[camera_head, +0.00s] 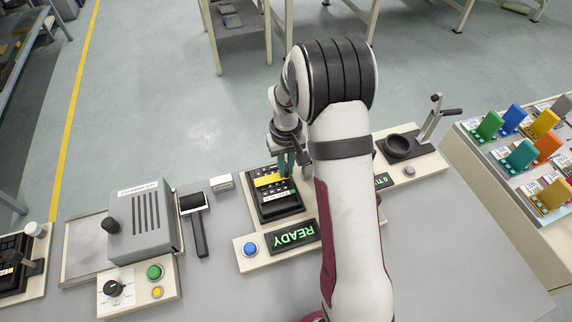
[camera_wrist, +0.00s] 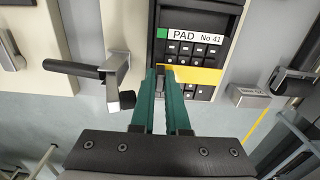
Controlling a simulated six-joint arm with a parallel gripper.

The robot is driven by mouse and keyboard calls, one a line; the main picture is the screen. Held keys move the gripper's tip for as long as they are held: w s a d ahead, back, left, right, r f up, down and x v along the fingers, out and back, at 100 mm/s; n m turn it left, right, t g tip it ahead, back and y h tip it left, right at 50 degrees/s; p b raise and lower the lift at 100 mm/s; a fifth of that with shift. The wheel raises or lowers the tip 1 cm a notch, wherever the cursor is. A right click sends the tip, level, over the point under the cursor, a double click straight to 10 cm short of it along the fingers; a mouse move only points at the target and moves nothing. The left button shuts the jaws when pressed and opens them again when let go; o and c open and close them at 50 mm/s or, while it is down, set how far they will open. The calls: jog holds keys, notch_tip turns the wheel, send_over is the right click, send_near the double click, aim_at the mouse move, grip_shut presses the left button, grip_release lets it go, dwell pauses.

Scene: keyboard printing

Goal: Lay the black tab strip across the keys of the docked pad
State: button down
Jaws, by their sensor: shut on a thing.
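The docked pad (camera_head: 283,211) is black and sits in a cream dock left of my arm. In the wrist view the pad (camera_wrist: 200,18) shows a white "PAD No 41" label, a green square and rows of dark keys. A yellow strip (camera_wrist: 205,75) lies over the pad between key rows; it also shows in the head view (camera_head: 268,181). My gripper (camera_wrist: 160,73), with teal fingers, is shut on a dark tab at one end of this strip. My gripper (camera_head: 286,166) is low at the pad's far right side. Whether the strip touches the keys, I cannot tell.
A lit READY display (camera_head: 294,235) and blue button (camera_head: 250,248) are at the dock's near edge. A grey box (camera_head: 143,227) and a black-headed roller (camera_head: 195,210) stand left. A lever post (camera_head: 434,118) stands right; in the wrist view, a lever bracket (camera_wrist: 117,70) is close to my fingers.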

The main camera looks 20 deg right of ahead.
jog(key=shift+f, duration=0.3)
jog(key=c, duration=0.8)
grip_release()
jog(key=shift+c, duration=0.2)
jog(key=shift+d, duration=0.1)
jog(key=shift+r, duration=3.55)
jog(key=s+a+r+m+y, duration=0.1)
jog(key=s+a+r+m, duration=0.15)
jog(key=s+r, duration=0.4)
jog(key=s+a+r+m, duration=0.1)
jog(key=s+a+r, duration=0.3)
jog(key=s, duration=0.5)
jog(key=s+a+m, duration=0.2)
jog(key=s, duration=1.1)
jog(key=shift+a+f+y, duration=0.25)
jog(key=shift+a+y, duration=0.05)
jog(key=shift+y, duration=0.1)
